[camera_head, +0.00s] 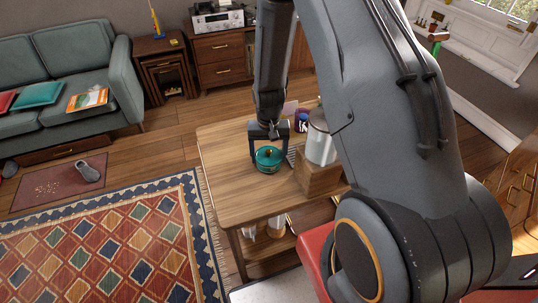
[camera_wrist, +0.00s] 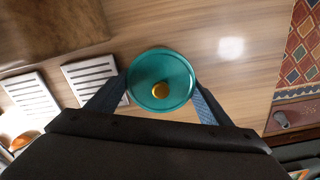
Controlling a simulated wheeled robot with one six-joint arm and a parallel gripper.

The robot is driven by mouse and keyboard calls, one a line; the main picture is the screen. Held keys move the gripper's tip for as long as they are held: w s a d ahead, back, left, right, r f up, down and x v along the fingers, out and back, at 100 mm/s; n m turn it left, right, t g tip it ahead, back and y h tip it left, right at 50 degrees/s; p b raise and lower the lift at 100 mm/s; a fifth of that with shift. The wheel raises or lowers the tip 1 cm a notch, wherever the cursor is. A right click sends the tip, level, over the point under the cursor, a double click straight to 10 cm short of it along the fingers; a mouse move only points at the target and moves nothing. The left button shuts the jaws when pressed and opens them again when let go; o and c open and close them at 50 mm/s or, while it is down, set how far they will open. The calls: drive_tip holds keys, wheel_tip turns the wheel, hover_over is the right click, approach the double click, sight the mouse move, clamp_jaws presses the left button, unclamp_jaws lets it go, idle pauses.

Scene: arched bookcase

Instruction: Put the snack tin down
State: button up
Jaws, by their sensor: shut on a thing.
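The tin looks upright. I cannot tell whether its base touches the tabletop.
A wooden block (camera_head: 318,178) with a metal canister (camera_head: 320,145) stands right of the tin. A dark mug (camera_head: 301,120) is behind. White slatted pieces (camera_wrist: 95,77) lie left in the wrist view. The table's left and front are clear.

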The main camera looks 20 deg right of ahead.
drive_tip(key=shift+f, duration=0.25)
drive_tip(key=shift+f, duration=0.1)
drive_tip(key=o, duration=1.2)
drive_tip(key=shift+c, duration=0.2)
